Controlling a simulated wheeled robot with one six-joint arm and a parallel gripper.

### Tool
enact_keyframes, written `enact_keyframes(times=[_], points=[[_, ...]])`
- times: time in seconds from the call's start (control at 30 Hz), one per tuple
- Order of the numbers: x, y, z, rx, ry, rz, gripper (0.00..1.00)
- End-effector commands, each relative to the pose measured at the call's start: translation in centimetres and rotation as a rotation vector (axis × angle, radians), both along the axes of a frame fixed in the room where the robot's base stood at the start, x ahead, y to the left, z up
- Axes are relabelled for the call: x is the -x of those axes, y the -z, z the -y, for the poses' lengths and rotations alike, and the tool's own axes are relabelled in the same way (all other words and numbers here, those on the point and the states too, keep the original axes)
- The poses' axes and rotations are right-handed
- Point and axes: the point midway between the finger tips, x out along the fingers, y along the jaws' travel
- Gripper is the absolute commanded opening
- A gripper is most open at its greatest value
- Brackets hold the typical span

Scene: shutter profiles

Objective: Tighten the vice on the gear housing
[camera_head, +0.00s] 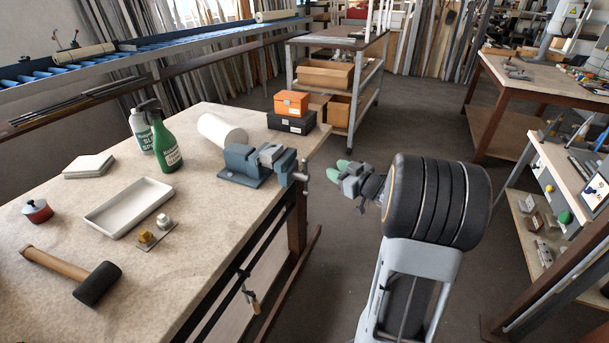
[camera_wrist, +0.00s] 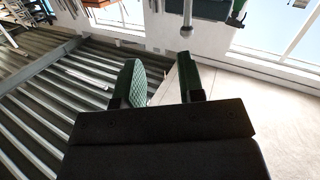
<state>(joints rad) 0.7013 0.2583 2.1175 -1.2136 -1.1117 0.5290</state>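A blue-grey vice (camera_head: 240,164) stands at the bench's right edge, with its screw end and upright handle bar (camera_head: 304,172) sticking out past the edge. A light grey metal piece, probably the gear housing (camera_head: 269,153), sits between its jaws; I cannot tell whether both jaws touch it. My gripper (camera_head: 343,168) is in the air right of the handle, apart from it. Its two green-padded fingers stand apart with nothing between them in the wrist view (camera_wrist: 162,82). A ball-ended bar (camera_wrist: 186,30) shows beyond the fingertips, possibly the vice handle.
The bench (camera_head: 200,200) holds a paper roll (camera_head: 221,131), spray bottles (camera_head: 164,143), a white tray (camera_head: 128,206), a mallet (camera_head: 96,283) and orange and black boxes (camera_head: 291,112). A shelf trolley (camera_head: 335,75) stands behind. Open floor lies right of the bench.

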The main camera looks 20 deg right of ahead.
Motion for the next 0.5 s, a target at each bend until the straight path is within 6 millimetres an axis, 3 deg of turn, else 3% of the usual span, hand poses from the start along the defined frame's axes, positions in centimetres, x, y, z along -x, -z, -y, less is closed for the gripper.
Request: enact_keyframes(times=[0.1,0.27,0.5], points=[[1.3,1.9,0.5,-0.068,-0.111,0.024,0.36],[2.5,2.7,0.6,-0.125,-0.206,0.042,0.36],[0.8,2.9,-0.9,-0.144,-0.242,0.048,0.36]])
